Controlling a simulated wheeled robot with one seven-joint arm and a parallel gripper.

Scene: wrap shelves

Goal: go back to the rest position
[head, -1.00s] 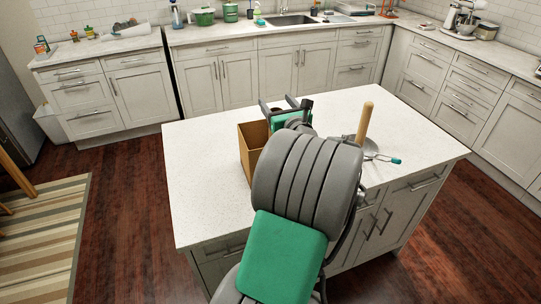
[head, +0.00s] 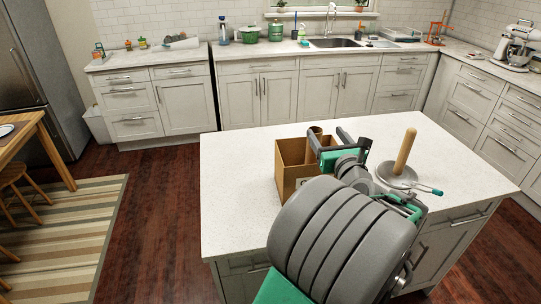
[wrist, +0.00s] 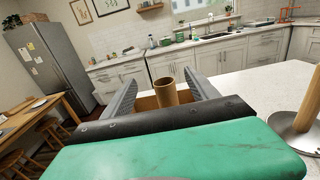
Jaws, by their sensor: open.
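My gripper (head: 328,143) is open above the right side of a cardboard box on the island. In the wrist view, its two grey fingers (wrist: 160,82) stand wide apart with nothing held between them. A brown cardboard tube (wrist: 165,93) shows beyond them in the gap. In the head view the tube (head: 315,131) sticks up from the open box (head: 290,178), just left of my gripper. The box's right side is partly hidden by my arm.
A wooden post on a round metal base (head: 404,152) stands right of my gripper, with a teal-tipped tool (head: 430,189) beside it. The island top (head: 235,185) is clear on the left. A striped rug (head: 70,235), table and stools lie far left.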

